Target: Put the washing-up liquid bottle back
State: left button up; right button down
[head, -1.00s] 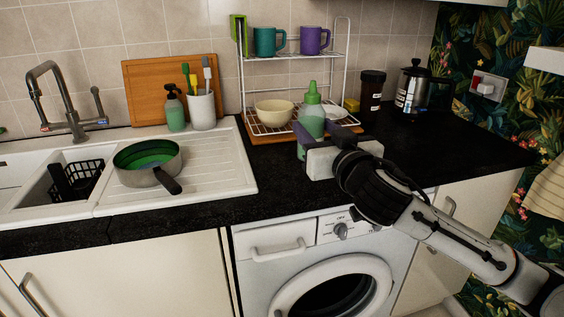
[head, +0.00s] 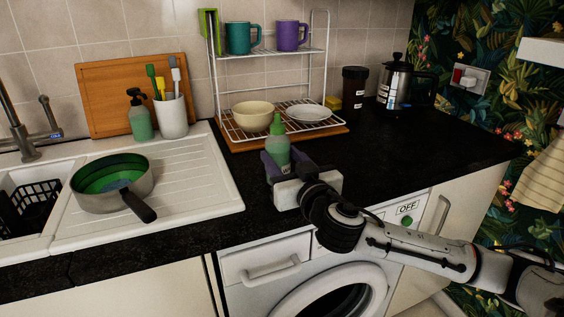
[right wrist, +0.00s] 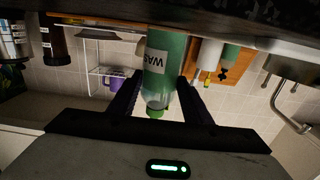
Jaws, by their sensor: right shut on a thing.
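The green washing-up liquid bottle (head: 277,153) with its bright green cap is upright in my right gripper (head: 284,163), at the worktop just in front of the dish rack. In the right wrist view, which is upside down, the bottle (right wrist: 160,72) with part of its label is between the two dark fingers of the right gripper (right wrist: 157,92). My right gripper is shut on the bottle. Its base is partly hidden by the gripper in the head view, so I cannot tell whether it touches the worktop. My left gripper is not in view.
The wire dish rack (head: 236,132) holds a cream bowl (head: 252,117), a plate (head: 309,112) and mugs. A green soap dispenser (head: 140,119) and utensil pot (head: 172,117) stand left; a pan (head: 112,190) is on the drainer. The dark worktop (head: 420,150) is clear at right.

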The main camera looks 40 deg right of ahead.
jog(key=shift+f, duration=0.4)
jog(key=c, duration=0.9)
grip_release()
jog(key=shift+c, duration=0.2)
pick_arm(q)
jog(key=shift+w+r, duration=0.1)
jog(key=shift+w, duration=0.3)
pick_arm(e)
jog(key=shift+r, duration=0.1)
